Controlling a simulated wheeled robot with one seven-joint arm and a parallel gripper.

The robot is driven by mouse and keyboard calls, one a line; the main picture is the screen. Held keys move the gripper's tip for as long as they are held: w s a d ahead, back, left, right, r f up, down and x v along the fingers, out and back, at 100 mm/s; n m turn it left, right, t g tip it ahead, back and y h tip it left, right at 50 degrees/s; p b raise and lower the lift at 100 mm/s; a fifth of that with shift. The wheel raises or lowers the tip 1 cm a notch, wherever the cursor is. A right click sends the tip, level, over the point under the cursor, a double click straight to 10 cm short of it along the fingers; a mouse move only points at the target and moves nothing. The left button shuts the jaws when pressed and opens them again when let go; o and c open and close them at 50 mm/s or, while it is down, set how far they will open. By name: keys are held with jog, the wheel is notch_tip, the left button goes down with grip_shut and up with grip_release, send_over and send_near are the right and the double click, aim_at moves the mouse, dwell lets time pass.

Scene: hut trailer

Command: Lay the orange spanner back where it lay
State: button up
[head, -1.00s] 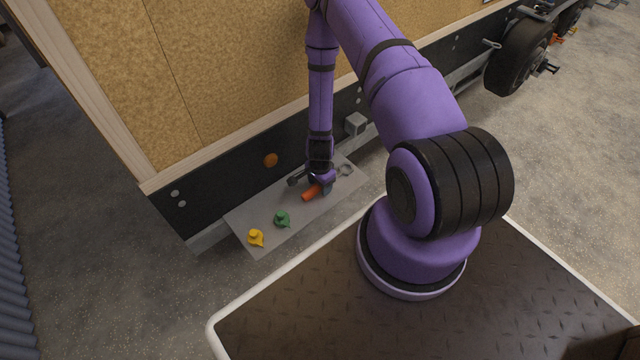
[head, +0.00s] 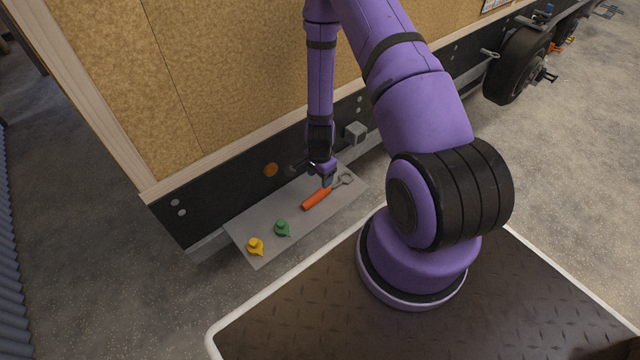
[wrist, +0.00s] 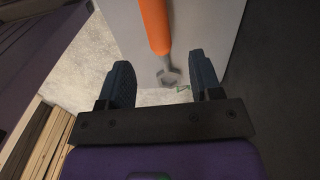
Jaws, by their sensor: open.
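The orange spanner (head: 316,199) lies on a grey plate (head: 287,214) beside the trailer wall, its grey ring end pointing right. My gripper (head: 328,184) is just above and behind the spanner, near where the handle meets the shank. In the wrist view my gripper (wrist: 162,78) is open, with its two dark fingers spread wide and nothing held. The spanner (wrist: 155,25) shows beyond the fingers there, its metal end between the fingertips in the picture.
A green piece (head: 282,228) and a yellow piece (head: 255,246) stand on the plate's left part. A wheel (head: 517,62) stands at the upper right.

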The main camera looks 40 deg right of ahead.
jog(key=shift+r, duration=0.9)
jog(key=w+a+r+n+t, duration=0.1)
jog(key=w+a+r+n, duration=0.15)
jog(key=r, duration=1.05)
jog(key=w+a+r+n+t, duration=0.1)
jog(key=w+r+n, duration=0.25)
jog(key=r, duration=0.85)
jog(key=s+a+r+n+t, duration=0.1)
jog(key=s+a+r+n, duration=0.15)
jog(key=r, duration=0.55)
jog(key=s+a+r+n+t, duration=0.1)
jog(key=s+a+r+n, duration=0.15)
jog(key=r, duration=0.65)
jog(key=s+a+r+n, duration=0.1)
jog(key=s+r+n, duration=0.2)
jog(key=s+r, duration=0.4)
jog(key=s+a+r+n+t, duration=0.1)
jog(key=s+r+n, duration=0.2)
jog(key=s+r, duration=0.4)
jog(key=s, duration=0.6)
